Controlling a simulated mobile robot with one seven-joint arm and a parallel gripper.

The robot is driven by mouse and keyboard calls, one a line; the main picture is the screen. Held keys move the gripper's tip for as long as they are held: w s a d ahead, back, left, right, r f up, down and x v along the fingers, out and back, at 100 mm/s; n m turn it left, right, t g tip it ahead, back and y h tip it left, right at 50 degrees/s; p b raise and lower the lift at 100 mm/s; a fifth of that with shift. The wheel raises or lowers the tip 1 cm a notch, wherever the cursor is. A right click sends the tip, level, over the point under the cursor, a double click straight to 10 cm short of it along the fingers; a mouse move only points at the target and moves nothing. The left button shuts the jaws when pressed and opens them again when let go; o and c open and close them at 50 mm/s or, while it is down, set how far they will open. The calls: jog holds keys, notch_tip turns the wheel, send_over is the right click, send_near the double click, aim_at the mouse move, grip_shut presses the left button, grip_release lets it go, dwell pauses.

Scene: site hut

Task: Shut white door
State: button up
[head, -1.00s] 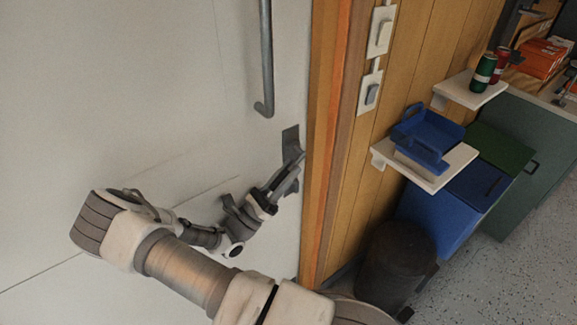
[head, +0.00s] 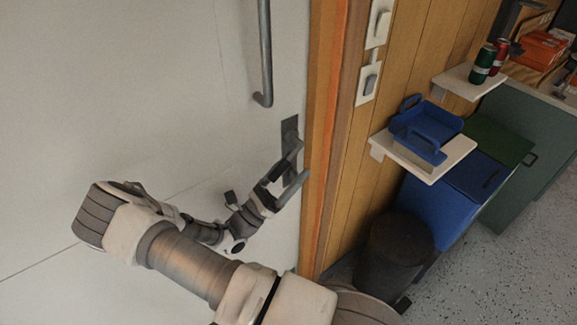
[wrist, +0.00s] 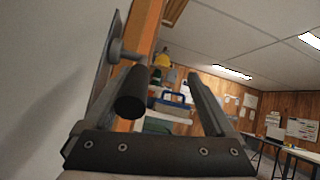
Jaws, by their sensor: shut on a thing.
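The white door (head: 150,100) fills the left of the head view and looks flush or nearly flush with its wooden frame; I cannot tell if it is latched. Its dark handle plate (head: 290,128) is near the right edge. In the wrist view the dark lever handle (wrist: 130,92) lies between my fingers, close to the left one. My gripper (wrist: 155,95) is on the handle, its fingers well apart; the right finger's contact is not visible.
A vertical pull bar (head: 265,55) is above the handle. The orange-brown door frame (head: 322,150) is just right of my gripper. Further right are a shelf (head: 440,165) with a blue caddy (head: 425,125), a dark bin (head: 395,255) and a blue bin (head: 435,215).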

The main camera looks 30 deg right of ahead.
jog(key=shift+s, duration=0.15)
jog(key=b+v, duration=0.2)
jog(key=v, duration=1.5)
jog(key=shift+b, duration=0.35)
jog(key=shift+a+f, duration=0.15)
